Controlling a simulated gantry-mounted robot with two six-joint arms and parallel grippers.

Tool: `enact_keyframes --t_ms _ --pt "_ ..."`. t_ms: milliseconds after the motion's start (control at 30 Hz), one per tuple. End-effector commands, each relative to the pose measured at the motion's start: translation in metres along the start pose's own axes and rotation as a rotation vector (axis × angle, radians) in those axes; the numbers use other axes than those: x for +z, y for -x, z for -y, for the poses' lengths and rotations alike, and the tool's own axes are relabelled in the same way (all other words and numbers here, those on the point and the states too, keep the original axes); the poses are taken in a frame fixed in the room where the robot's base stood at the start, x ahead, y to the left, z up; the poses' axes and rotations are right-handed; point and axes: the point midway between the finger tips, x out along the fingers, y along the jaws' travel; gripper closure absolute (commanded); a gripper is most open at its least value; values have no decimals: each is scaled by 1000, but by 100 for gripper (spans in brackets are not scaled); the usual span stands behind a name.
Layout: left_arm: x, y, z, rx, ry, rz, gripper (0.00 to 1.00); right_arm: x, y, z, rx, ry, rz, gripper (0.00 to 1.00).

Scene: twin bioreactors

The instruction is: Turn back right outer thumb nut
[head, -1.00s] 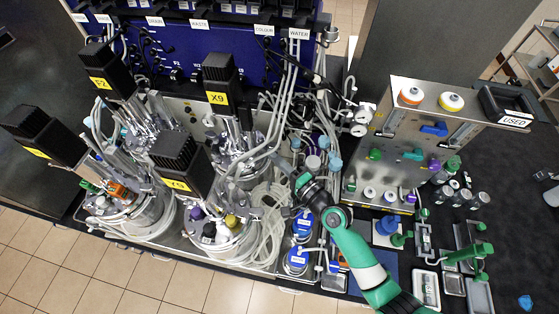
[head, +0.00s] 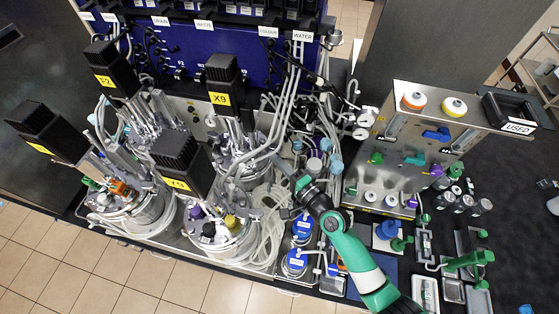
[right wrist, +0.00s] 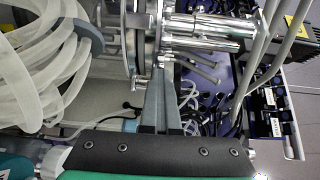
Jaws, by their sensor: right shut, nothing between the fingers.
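The back right vessel (head: 240,172), below the motor labelled X9 (head: 222,85), stands behind the front right vessel labelled Y5. My right gripper (head: 282,166) reaches from the lower right to the right side of this back vessel. In the right wrist view its narrow fingers (right wrist: 160,72) are shut with nothing between them. Their tips are close to the vessel's metal flange (right wrist: 138,45) and its rods; I cannot tell whether they touch. The outer thumb nut is too small and hidden among the fittings to single out. My left gripper is not in view.
Coiled pale tubing (right wrist: 40,70) lies beside the fingers. Upright hoses (head: 290,95) run close behind the gripper. A steel panel stand (head: 390,170) is to the right.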

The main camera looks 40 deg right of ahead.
Motion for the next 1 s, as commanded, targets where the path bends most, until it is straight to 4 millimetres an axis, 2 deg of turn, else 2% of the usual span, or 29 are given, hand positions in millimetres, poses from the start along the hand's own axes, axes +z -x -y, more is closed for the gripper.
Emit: enact_keyframes --t_ms 33,367,467,600,733,867,1000 --pt "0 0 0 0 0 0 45 6 -3 4 -4 -1 15 100" --pt "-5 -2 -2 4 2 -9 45 7 2 8 -11 -1 18 100" --pt "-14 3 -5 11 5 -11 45 11 21 7 -11 -3 18 100" --pt "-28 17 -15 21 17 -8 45 7 61 3 -4 -2 13 100" --pt "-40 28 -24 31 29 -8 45 4 93 1 -1 -1 8 100" --pt "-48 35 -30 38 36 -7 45 2 112 0 0 -1 4 100" --pt "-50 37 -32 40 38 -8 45 1 118 0 1 -1 2 100"
